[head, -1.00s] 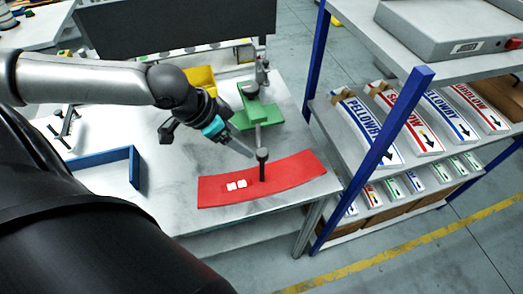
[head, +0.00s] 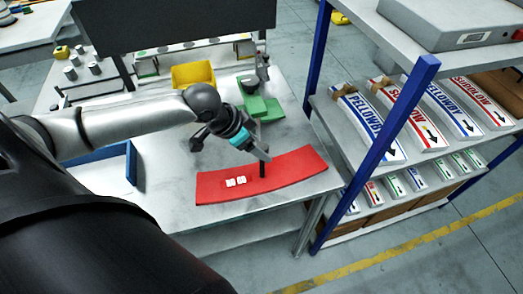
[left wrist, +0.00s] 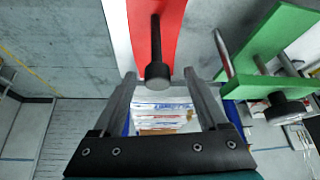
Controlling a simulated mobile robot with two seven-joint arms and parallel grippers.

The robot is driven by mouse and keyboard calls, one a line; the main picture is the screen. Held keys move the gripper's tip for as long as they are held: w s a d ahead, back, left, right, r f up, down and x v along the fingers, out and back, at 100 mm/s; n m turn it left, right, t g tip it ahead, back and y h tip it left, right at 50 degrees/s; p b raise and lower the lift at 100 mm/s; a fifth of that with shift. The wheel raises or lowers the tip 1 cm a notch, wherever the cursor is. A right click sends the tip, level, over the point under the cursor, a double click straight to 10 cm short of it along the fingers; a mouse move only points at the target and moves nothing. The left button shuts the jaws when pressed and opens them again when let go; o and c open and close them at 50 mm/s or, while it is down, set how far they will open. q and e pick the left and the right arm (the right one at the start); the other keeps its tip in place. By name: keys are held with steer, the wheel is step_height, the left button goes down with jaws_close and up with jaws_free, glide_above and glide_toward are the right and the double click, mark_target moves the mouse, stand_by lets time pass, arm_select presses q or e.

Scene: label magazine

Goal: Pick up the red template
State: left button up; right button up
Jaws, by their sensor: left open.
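The red template (head: 215,187) is a curved flat red plate lying on the light workbench, near its front edge. It has a dark upright handle (head: 262,169) and two small white labels on top. In the left wrist view the red plate (left wrist: 173,25) is at the top, and the round-ended black handle (left wrist: 157,55) points toward the gap between my fingers. My left gripper (head: 259,156) is open, its fingertips close by the upper part of the handle. In the left wrist view the gripper (left wrist: 158,80) has one finger on each side of the handle's end. My right gripper is not in view.
A green template (head: 262,106) with its own handle stands behind the red one, also at right in the left wrist view. A yellow bin (head: 193,75) and a blue angled frame (head: 130,165) are on the bench. A blue-post shelf (head: 390,135) with labels stands right.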

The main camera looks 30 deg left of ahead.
arm_select(q)
steer(key=shift+x, duration=2.95)
steer(key=shift+s, duration=0.1)
jaws_close()
